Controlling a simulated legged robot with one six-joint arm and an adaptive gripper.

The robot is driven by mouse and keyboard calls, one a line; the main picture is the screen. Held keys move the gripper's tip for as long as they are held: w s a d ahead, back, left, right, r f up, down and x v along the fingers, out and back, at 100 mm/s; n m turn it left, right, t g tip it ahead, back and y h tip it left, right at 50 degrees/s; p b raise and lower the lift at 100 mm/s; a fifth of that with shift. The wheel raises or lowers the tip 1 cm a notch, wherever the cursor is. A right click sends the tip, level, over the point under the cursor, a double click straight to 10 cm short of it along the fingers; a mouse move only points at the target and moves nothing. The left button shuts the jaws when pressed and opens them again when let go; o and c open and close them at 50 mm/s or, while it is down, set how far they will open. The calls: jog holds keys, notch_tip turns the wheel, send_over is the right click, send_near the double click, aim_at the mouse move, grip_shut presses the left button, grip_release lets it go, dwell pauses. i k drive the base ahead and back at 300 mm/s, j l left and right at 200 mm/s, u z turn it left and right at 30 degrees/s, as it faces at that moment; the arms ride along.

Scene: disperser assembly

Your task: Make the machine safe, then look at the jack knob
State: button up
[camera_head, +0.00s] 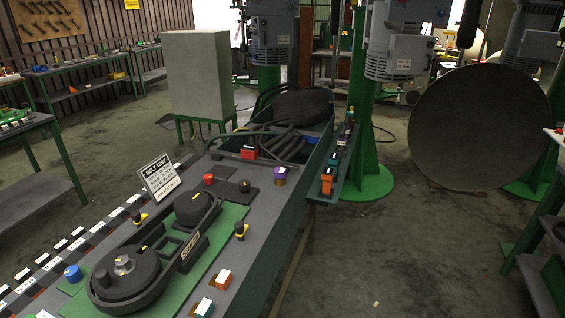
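A workbench (262,225) holds a belt-drive rig. A black belt (165,275) runs around two dark pulleys on a green plate, and a labelled bar lies along it. A red button or knob (208,178) sits on a dark plate behind the rig, and a black knob with a yellow mark (245,186) is to its right. More black-and-yellow knobs stand at the right (240,231) and left (139,218) of the rig. A blue knob (72,272) is at the front left. I cannot tell which one is the jack knob. My gripper is not in view.
A "BELT TEST" sign (160,175) stands on the bench. A bin of black hoses (285,143) is at its far end. Green columns with grey motors (398,58) and a large dark disc (478,128) stand beyond. The floor right of the bench (390,250) is mostly clear.

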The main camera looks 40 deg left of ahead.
aim_at(244, 185)
jog(key=i+j+u, duration=0.1)
jog(key=i+u, duration=0.8)
jog(key=i+l+u, duration=0.2)
jog(key=i+u, duration=1)
jog(key=i, duration=0.1)
